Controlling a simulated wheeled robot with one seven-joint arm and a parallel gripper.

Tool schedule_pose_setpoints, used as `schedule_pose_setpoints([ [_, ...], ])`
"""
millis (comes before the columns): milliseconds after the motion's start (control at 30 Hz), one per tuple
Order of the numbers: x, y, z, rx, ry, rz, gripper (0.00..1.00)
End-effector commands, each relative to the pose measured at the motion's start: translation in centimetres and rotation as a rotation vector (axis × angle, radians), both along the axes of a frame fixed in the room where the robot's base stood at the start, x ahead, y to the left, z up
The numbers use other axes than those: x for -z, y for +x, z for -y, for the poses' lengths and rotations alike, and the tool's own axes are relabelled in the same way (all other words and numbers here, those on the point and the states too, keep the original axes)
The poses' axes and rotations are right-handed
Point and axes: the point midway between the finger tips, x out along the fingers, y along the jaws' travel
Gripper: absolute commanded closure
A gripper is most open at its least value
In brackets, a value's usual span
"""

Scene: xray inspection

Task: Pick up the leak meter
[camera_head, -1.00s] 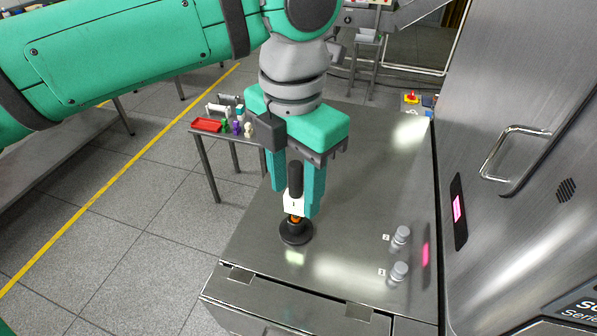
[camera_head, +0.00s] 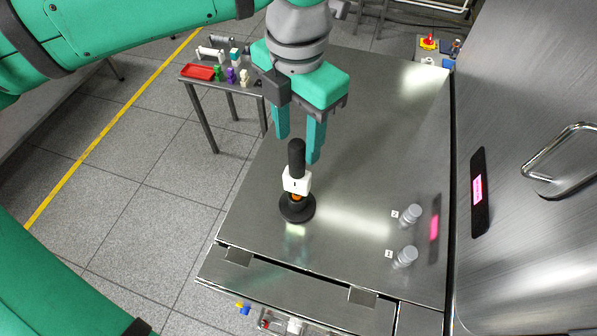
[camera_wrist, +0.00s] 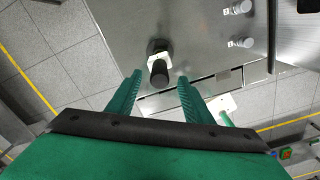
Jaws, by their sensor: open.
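The leak meter (camera_head: 296,184) stands upright on the steel cabinet top, near its front left. It has a round black base, a white middle with a bit of orange below it, and a black rounded top. In the wrist view the leak meter (camera_wrist: 159,62) shows beyond the fingertips, roughly midway between them. My gripper (camera_head: 298,148) is open and empty, with its green fingers above and behind the meter in the head view. The fingers look apart from the meter. In the wrist view my gripper (camera_wrist: 160,76) also shows its fingers spread.
Two grey knobs (camera_head: 408,237) stand on the steel top (camera_head: 350,180) to the right. A tall steel machine (camera_head: 520,90) with a handle borders the right side. The steel top behind the meter is clear.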

Motion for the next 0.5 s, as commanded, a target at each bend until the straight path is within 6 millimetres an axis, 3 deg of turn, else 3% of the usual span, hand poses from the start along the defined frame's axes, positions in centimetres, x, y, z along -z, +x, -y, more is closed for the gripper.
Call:
schedule_pose_setpoints([
  [167, 1.1, 0.0, -0.2, -0.003, -0.001, -0.001, 0.53],
  [500, 5.2, -0.1, -0.2, -0.001, 0.0, 0.0, 0.53],
])
